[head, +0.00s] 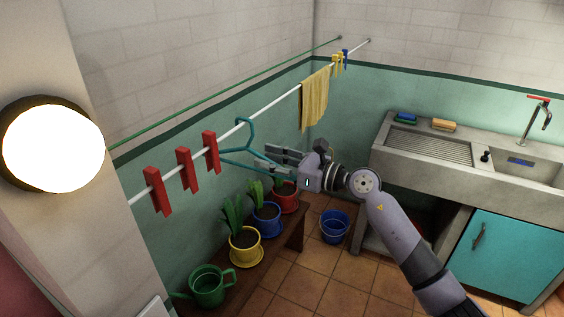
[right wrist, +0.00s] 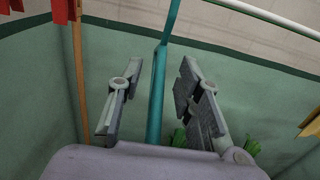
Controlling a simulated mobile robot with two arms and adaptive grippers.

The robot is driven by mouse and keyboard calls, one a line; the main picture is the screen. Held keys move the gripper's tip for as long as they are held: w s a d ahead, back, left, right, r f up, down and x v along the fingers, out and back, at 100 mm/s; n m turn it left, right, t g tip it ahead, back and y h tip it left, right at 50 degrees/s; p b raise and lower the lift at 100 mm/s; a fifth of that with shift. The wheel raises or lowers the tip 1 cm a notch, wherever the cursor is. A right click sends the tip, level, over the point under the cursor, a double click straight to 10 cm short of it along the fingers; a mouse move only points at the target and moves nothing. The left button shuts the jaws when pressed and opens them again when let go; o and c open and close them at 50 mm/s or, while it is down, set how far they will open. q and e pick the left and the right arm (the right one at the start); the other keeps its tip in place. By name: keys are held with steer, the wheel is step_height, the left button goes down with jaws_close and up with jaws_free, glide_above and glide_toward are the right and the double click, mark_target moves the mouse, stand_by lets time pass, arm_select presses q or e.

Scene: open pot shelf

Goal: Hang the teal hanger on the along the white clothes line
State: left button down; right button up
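The teal hanger (head: 255,147) is at the white clothes line (head: 270,103), between the red pegs and the yellow cloth. Its hook appears to be over the line in the head view, though the exact contact is too small to tell. My right gripper (head: 268,153) is at the hanger's right side. In the right wrist view, the right gripper's fingers (right wrist: 157,88) are apart, with a teal bar of the hanger (right wrist: 158,85) between them and a gap on both sides. The white line (right wrist: 265,14) crosses the upper right there. My left gripper is not in view.
Red pegs (head: 184,168) sit on the line to the left; a yellow cloth (head: 315,97) hangs to the right. A green line (head: 230,87) runs behind. Potted plants (head: 245,245) and a green watering can (head: 208,287) stand on a bench below. A sink (head: 480,160) is at right.

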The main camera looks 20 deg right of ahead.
steer(key=v, duration=1.1)
steer(key=shift+s+d, duration=0.25)
steer(key=shift+d, duration=0.05)
steer(key=shift+a, duration=0.1)
